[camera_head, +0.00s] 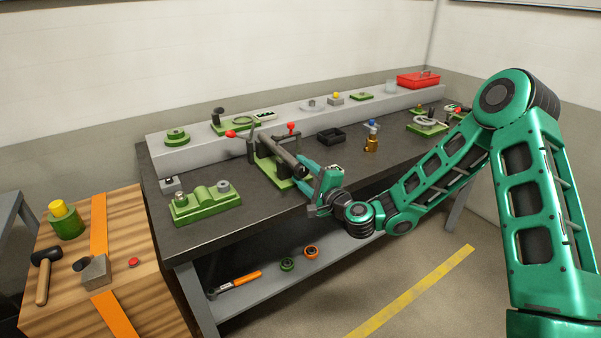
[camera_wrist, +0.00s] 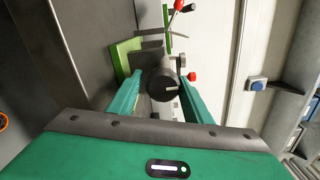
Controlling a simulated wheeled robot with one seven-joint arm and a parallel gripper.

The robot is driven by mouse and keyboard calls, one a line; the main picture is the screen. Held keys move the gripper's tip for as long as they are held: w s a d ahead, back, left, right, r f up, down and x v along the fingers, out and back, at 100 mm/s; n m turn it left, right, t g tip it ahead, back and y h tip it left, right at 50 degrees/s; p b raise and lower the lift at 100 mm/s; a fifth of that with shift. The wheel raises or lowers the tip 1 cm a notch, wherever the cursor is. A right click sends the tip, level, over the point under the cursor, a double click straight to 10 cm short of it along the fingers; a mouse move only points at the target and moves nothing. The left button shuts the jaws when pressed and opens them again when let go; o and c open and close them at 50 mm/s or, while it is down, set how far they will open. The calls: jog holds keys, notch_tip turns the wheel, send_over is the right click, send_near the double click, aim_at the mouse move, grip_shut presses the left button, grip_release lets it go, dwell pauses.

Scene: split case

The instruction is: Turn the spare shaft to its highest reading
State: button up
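A dark grey shaft (camera_head: 281,151) lies in a green-based fixture (camera_head: 268,166) on the bench, its near end pointing toward my gripper (camera_head: 305,177). I take it to be the spare shaft. In the wrist view its round black end (camera_wrist: 163,88) faces me and bears a short pale mark. My gripper's two teal fingers (camera_wrist: 161,80) stand one on each side of this end, with visible gaps, so it looks open. In the head view the fingers hide part of the shaft's near end.
Red-knobbed levers (camera_head: 291,127) rise at the fixture. A green block with humps (camera_head: 206,203) stands to its left, a black tray (camera_head: 331,136) and a brass piece with a blue top (camera_head: 371,140) to its right. A small display (camera_head: 265,114) sits on the grey back ledge (camera_head: 192,150).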

jog(key=shift+o, duration=0.5)
jog(key=shift+r, duration=0.15)
jog(key=v, duration=1)
jog(key=shift+d, duration=0.2)
jog(key=shift+s, duration=0.1)
